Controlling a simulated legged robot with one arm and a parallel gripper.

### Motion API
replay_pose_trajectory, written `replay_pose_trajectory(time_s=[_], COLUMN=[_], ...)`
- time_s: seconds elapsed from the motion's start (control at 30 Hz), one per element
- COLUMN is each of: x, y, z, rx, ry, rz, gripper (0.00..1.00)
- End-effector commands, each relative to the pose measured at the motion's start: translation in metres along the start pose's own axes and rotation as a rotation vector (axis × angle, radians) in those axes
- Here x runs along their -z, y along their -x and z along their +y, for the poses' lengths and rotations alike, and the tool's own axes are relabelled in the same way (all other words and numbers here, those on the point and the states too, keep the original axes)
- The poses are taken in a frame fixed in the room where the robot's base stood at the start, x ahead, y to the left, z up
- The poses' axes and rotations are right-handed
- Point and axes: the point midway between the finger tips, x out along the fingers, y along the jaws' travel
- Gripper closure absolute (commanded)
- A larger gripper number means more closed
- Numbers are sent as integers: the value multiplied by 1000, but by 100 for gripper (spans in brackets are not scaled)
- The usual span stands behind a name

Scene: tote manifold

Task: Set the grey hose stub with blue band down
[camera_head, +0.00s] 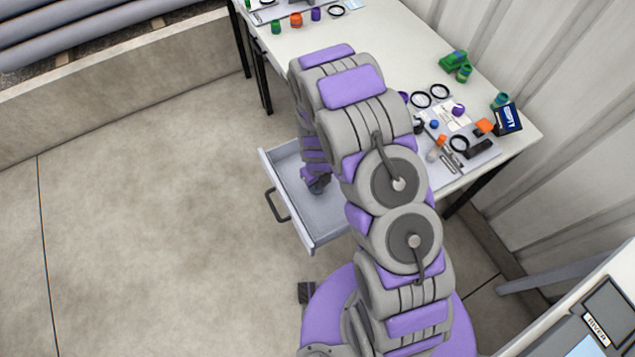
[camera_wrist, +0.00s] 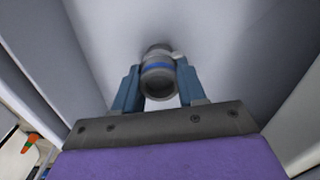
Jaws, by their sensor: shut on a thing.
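The grey hose stub with blue band (camera_wrist: 157,72) shows in the wrist view between the two blue fingers of my gripper (camera_wrist: 158,88). My gripper is shut on it, one finger at each side. The stub's open end faces the wrist camera. Behind it is the pale floor of the open drawer (camera_wrist: 225,50). In the head view my gripper (camera_head: 317,187) is low inside the drawer (camera_head: 297,222), and the stub is too small and covered to make out there. I cannot tell whether the stub touches the drawer floor.
The drawer walls stand close on both sides in the wrist view. The pale table (camera_head: 400,55) holds several fittings, black rings, a green part (camera_head: 454,61) and a blue box (camera_head: 507,118). The visible drawer floor looks empty. Open concrete floor (camera_head: 150,230) lies to the left.

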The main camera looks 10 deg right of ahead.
Motion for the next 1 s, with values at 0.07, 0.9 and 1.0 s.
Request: replay_pose_trajectory(time_s=[0.07, 0.9, 1.0], x=[0, -1, -1], y=[1, 15, 33], z=[0, 0, 0], rx=[1, 1, 1], ry=[0, 1, 1], rz=[0, -2, -1], gripper=[95, 34, 34])
